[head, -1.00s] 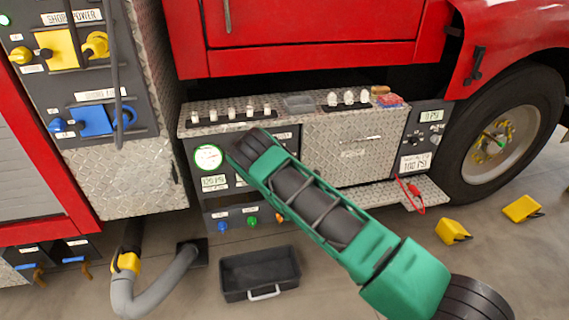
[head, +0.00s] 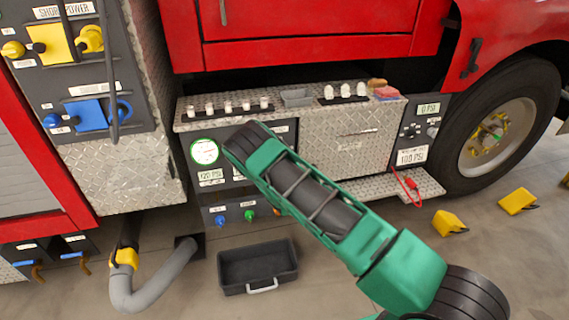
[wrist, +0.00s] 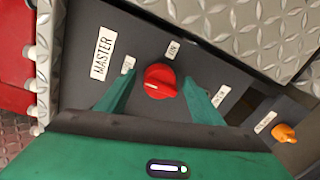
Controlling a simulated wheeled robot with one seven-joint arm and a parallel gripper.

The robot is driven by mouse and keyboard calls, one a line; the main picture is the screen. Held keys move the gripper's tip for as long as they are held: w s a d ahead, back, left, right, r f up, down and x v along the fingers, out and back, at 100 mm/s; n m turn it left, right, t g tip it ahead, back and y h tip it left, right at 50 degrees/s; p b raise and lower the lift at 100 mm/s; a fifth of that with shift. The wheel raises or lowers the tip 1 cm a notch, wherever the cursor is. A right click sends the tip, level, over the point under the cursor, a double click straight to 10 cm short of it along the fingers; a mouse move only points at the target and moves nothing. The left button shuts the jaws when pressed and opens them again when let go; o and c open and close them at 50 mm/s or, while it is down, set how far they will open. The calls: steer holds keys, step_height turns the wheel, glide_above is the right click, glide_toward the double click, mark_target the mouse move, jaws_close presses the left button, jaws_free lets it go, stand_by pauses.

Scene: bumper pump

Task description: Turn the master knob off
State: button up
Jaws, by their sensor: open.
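The master knob is a round red knob (wrist: 160,82) on a dark panel, with a pale line on its face. It shows in the wrist view beside a white MASTER label (wrist: 103,53), with smaller position labels around it. My gripper (wrist: 163,100) is open. Its two green fingers stand apart on either side of the knob in the picture; I cannot tell whether they touch it. In the head view my green arm hides the knob and the gripper.
An orange knob (wrist: 285,133) sits at the right in the wrist view. A diamond-plate door (head: 345,150) adjoins the panel. A round gauge (head: 205,151) is left of my arm. A black bin (head: 258,267) and yellow chocks (head: 449,222) lie on the floor.

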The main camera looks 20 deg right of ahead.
steer(key=s, duration=0.9)
steer(key=shift+s+r, duration=0.3)
steer(key=shift+r, duration=0.05)
steer(key=shift+a, duration=0.1)
